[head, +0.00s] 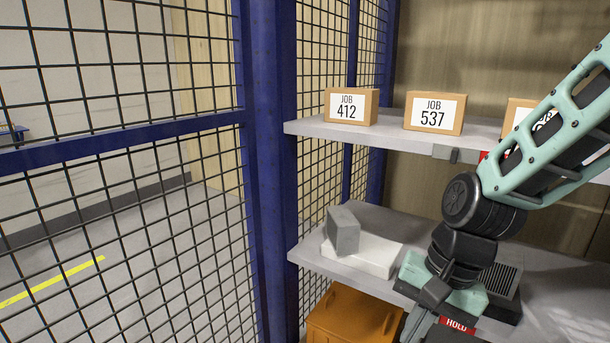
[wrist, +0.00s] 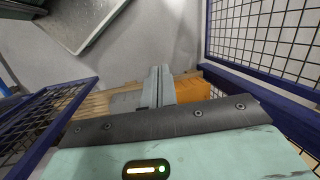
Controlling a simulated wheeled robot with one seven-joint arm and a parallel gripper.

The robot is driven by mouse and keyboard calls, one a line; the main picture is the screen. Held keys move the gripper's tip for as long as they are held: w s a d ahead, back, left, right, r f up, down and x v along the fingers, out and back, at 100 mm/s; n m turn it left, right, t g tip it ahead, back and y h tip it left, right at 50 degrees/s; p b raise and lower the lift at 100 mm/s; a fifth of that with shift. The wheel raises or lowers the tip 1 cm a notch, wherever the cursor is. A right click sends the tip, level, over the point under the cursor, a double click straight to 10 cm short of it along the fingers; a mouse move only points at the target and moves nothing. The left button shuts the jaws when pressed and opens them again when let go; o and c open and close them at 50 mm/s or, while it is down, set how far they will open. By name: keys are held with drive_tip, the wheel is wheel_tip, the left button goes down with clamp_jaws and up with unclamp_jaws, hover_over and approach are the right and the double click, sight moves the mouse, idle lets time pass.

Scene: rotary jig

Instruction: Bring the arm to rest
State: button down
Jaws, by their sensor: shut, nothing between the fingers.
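My arm comes in from the right in the head view, in front of the shelves. Its wrist hangs before the lower shelf (head: 365,215), and the gripper end points down toward the bottom edge, partly cut off there. In the wrist view my gripper (wrist: 160,72) has its two grey fingers together, with nothing between them. The fingers point out over the floor and the orange bin (wrist: 192,88), apparently clear of contact.
Boxes marked JOB 412 (head: 350,106) and JOB 537 (head: 434,113) stand on the upper shelf (head: 390,131); my arm partly hides a third. A grey block (head: 342,232) rests on a white slab (head: 375,257) below. Blue-framed mesh panels (head: 120,150) stand left. An orange bin (head: 352,318) sits underneath.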

drive_tip(key=s+a+r+n+h, duration=0.2)
drive_tip(key=s+r+n+h, duration=0.1)
drive_tip(key=s+n, duration=0.9)
wheel_tip(320, 180, up, 18)
drive_tip(key=n+p, duration=0.1)
drive_tip(key=p, duration=1.7)
drive_tip(key=shift+s+r+t+p, duration=0.25)
drive_tip(key=shift+s+t+p, duration=0.05)
drive_tip(key=shift+s+p, duration=0.15)
